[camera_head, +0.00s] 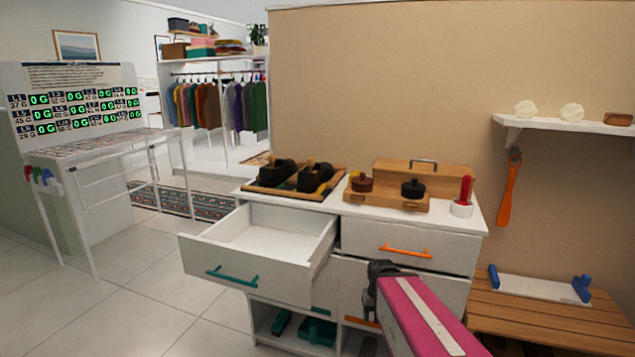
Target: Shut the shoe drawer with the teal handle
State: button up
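The white shoe drawer (247,261) with the teal handle (232,275) is at the upper left of the white cabinet (338,211). It is pulled far out, and its visible inside looks empty. My gripper (380,270) is dark, at the end of my magenta arm, in front of the cabinet's right half. It is to the right of the open drawer and appears apart from it. Its fingers are small and partly hidden by the arm, so I cannot tell whether they are open.
A shut drawer with an orange handle (405,251) is right of the open one. A tray with dark shoes (295,176) and a wooden box (400,186) stand on top. A slatted bench (550,318) is at right. The floor (140,270) left of the drawer is clear.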

aim_at(276, 253)
jog(key=l+u, duration=0.2)
jog(key=u, duration=0.25)
jog(key=k+l+u, duration=0.15)
jog(key=u, duration=0.25)
jog(key=k+l+u, duration=0.1)
jog(key=u, duration=0.35)
jog(key=i+j, duration=0.15)
jog(key=j, duration=0.2)
jog(key=i+j, duration=0.15)
jog(key=j, duration=0.15)
jog(key=j+z, duration=0.45)
jog(key=j, duration=0.2)
jog(key=i, duration=0.05)
